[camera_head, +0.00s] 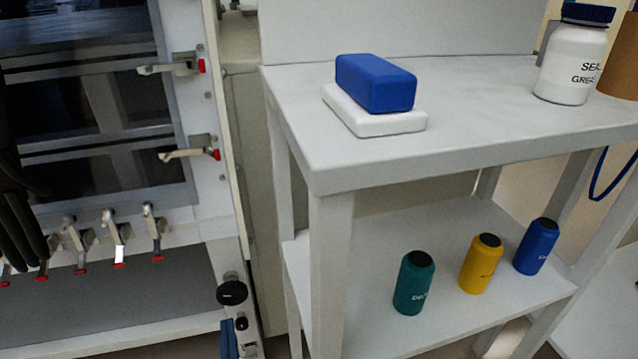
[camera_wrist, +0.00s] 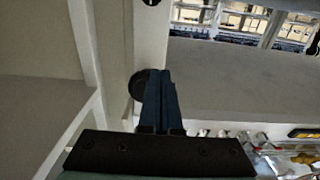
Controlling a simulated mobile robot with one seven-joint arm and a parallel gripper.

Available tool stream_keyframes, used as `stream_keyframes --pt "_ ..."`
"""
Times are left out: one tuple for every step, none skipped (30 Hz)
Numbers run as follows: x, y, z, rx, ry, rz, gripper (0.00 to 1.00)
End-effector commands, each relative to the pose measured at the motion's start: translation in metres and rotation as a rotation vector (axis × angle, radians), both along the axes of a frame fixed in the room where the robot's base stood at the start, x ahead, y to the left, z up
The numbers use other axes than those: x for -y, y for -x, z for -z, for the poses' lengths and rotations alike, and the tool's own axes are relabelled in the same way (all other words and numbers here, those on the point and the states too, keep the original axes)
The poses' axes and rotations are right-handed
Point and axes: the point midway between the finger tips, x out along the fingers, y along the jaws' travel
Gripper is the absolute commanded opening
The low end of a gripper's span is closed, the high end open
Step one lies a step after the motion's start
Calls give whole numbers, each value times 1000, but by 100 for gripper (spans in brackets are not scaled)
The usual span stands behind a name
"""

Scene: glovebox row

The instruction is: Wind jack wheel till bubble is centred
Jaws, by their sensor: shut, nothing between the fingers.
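The jack wheel appears to be the round black handwheel (camera_head: 232,292) on the glovebox stand's right front post. In the wrist view the black wheel (camera_wrist: 137,84) is partly hidden behind the left side of my fingers. My gripper (camera_wrist: 165,74) is shut and empty, its dark blue fingers together and overlapping the wheel's right edge in the picture. Whether they touch it I cannot tell. A blue piece just below the wheel in the head view looks like my gripper (camera_head: 228,322). No bubble can be made out in either view.
A white shelf unit (camera_head: 330,185) stands right of the glovebox, with a blue block (camera_head: 375,83) on a white slab and a white jar (camera_head: 570,62). Green (camera_head: 413,283), yellow (camera_head: 480,264) and blue (camera_head: 536,246) bottles stand on its lower shelf. Red-tipped clamps (camera_head: 120,240) line the glovebox.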

Motion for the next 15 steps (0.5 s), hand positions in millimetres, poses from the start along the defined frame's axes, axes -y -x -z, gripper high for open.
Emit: stream_keyframes --pt "-2 -7 3 3 -2 2 0" --pt "-3 -10 3 3 -2 2 0" --pt "-4 -14 3 2 -2 2 0" --pt "-4 -17 2 2 -2 2 0" --pt "-5 -19 2 2 -2 2 0" --pt "-6 -21 2 1 -1 1 0" --pt "-6 -23 2 0 0 1 0" --pt "-7 -24 2 0 0 1 0" --pt "-7 -26 1 0 0 1 0" --pt "-7 -26 1 0 1 1 0" --pt "-7 -27 0 0 1 1 0" --pt "-7 -27 0 0 1 1 0" --pt "-7 -28 0 0 1 1 0" --pt "-7 -28 0 0 1 1 0" --pt "-7 -28 0 0 1 1 0"
